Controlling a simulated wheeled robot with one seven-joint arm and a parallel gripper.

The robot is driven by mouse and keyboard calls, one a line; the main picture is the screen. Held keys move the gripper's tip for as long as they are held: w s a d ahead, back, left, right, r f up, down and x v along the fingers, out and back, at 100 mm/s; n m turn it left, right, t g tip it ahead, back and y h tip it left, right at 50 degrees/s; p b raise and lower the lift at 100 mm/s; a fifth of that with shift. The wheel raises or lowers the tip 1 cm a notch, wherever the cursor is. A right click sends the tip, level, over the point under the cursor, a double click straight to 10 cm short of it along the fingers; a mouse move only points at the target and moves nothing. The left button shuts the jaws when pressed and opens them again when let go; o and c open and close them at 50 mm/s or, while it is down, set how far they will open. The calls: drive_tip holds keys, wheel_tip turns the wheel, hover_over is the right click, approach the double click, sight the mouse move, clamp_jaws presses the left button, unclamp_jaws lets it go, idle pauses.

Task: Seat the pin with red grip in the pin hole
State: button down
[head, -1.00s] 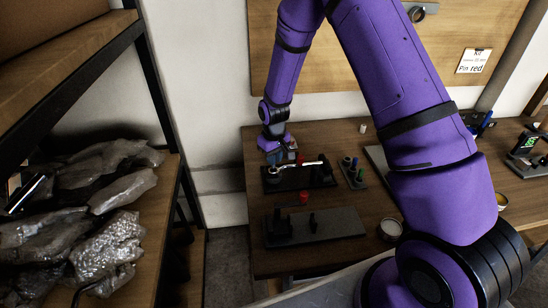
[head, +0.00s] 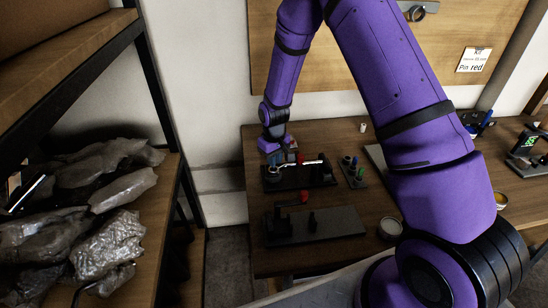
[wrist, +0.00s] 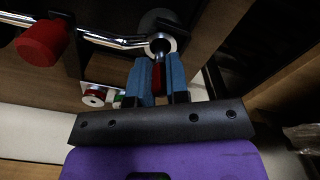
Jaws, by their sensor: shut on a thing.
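My gripper (wrist: 157,82) has blue fingers shut on the pin with red grip (wrist: 158,76). The pin's far end lies toward the ring-shaped end (wrist: 160,43) of a chrome bar (wrist: 112,40). I cannot tell whether the pin tip is inside an opening or only near it. In the head view my gripper (head: 277,158) is at the left end of a black fixture (head: 312,183), close to the ring (head: 273,171). The held pin is too small to make out there, and the pin hole is not clearly visible.
A red knob (wrist: 42,42) sits beside the bar. A small rack with coloured pins (head: 354,173) stands right of the fixture. A second dark fixture (head: 340,222) with a red-topped part (head: 304,197) is nearer. A note (head: 473,61) reads "Pin red".

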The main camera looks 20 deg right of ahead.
drive_tip(key=shift+f, duration=0.6)
drive_tip(key=shift+r, duration=0.2)
drive_tip(key=shift+r, duration=0.6)
drive_tip(key=shift+f, duration=0.8)
idle(1.2)
drive_tip(key=c, duration=1)
unclamp_jaws()
drive_tip(key=shift+c, duration=0.2)
wheel_tip(320, 180, up, 11)
drive_tip(key=shift+f, duration=0.1)
